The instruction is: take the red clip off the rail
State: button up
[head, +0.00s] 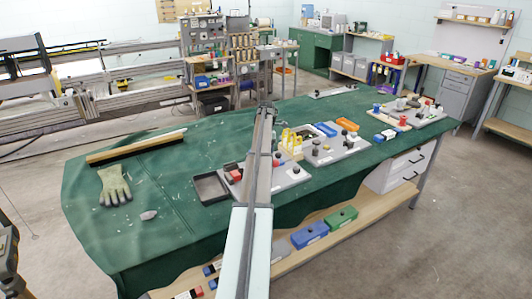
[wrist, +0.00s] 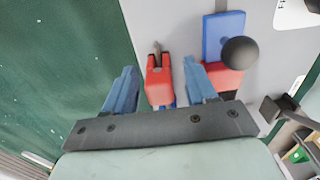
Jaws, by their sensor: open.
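In the wrist view, the red clip (wrist: 159,82) stands between the two blue fingers of my gripper (wrist: 160,67). The fingers are open, with a visible gap on each side of the clip. A dark grey piece shows at the clip's far end, and a bit of blue at its near end. The rail under it is mostly hidden, so I cannot tell how the clip sits on it. In the head view, my arm covers part of the grey board (head: 291,178), and my fingers cannot be made out.
Right of my gripper are a blue block (wrist: 212,28), a black ball knob (wrist: 240,53) and a red block (wrist: 227,79), close to the right finger. A black tray (head: 197,181) lies left of the board.

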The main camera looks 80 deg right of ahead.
jog(key=c, duration=1)
jog(key=shift+c, duration=0.2)
